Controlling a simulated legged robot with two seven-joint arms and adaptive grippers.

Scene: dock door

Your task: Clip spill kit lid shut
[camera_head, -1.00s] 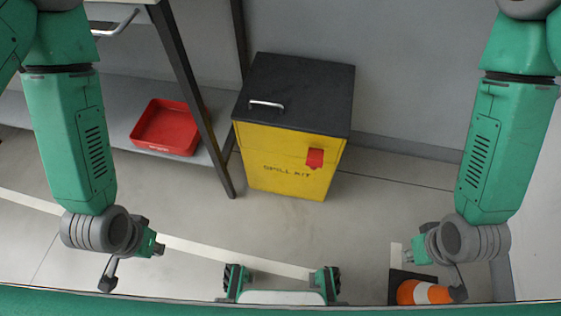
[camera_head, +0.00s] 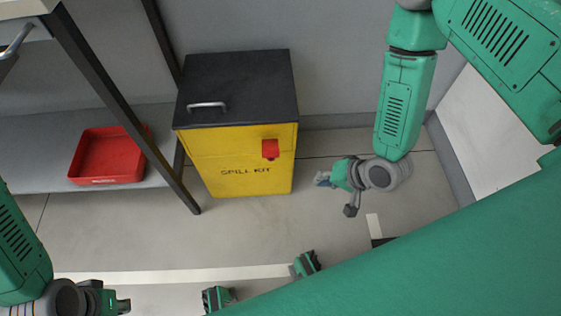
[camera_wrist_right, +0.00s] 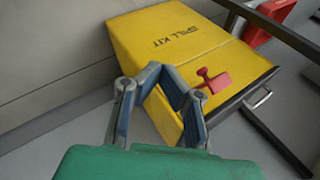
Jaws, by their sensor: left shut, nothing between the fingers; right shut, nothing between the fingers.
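The yellow spill kit box (camera_head: 233,170) stands on the floor with its black lid (camera_head: 240,82) down on top. A red clip (camera_head: 270,149) is on the front face below the lid edge, towards the right. In the right wrist view the clip (camera_wrist_right: 212,82) sticks out from the yellow face; I cannot tell whether it is fastened. My right gripper (camera_head: 322,179) is shut and empty, in front of and to the right of the box, apart from the clip. It also shows in the right wrist view (camera_wrist_right: 168,85). My left gripper (camera_head: 123,303) is shut and empty at the lower left.
A shelf frame with dark legs (camera_head: 115,105) stands left of the box, with a red tray (camera_head: 110,157) on its lower shelf. The lid carries a metal handle (camera_head: 208,106). A wall is close behind. The floor (camera_head: 150,240) in front of the box is clear.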

